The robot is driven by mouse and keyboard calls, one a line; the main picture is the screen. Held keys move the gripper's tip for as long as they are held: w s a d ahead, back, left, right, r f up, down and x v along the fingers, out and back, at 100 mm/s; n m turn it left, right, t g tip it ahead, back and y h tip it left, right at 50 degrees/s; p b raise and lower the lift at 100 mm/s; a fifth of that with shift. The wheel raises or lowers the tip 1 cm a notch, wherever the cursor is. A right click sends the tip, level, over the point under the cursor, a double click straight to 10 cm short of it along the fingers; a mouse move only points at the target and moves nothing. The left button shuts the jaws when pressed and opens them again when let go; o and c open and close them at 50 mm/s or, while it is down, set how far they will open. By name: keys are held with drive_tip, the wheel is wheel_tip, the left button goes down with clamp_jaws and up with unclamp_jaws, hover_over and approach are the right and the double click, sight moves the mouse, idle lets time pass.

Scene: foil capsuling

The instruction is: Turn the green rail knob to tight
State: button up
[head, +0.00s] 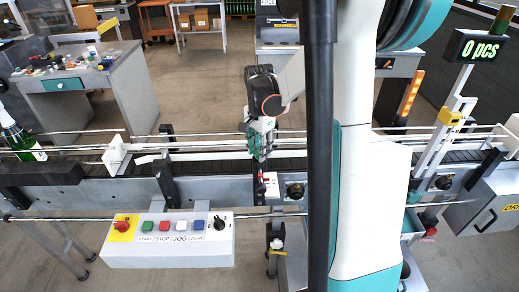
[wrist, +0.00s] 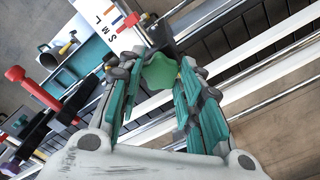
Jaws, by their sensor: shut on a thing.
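The green rail knob (wrist: 160,74) shows in the wrist view between the fingertips of my gripper (wrist: 158,66). The fingers, with teal pads, are closed around it from both sides. A white plate (wrist: 92,20) marked S, M and L with coloured marks lies just beyond the knob. In the head view my gripper (head: 261,146) points down at the conveyor's near rail, and its fingers hide the knob there. I cannot read how far the knob is turned.
The conveyor (head: 80,166) with metal guide rails runs across the head view. A green bottle (head: 17,135) stands at its left end. A button box (head: 168,240) hangs in front. A red-handled lever (wrist: 34,87) lies left of my gripper in the wrist view. A counter (head: 480,47) reads 0 pcs.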

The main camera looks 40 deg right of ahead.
drive_tip(key=m, duration=0.4)
drive_tip(key=shift+m, duration=0.3)
drive_tip(key=shift+m+b, duration=0.3)
drive_tip(key=shift+m, duration=1.7)
drive_tip(key=o, duration=1.1)
drive_tip(key=shift+c, duration=0.2)
wheel_tip(320, 180, up, 12)
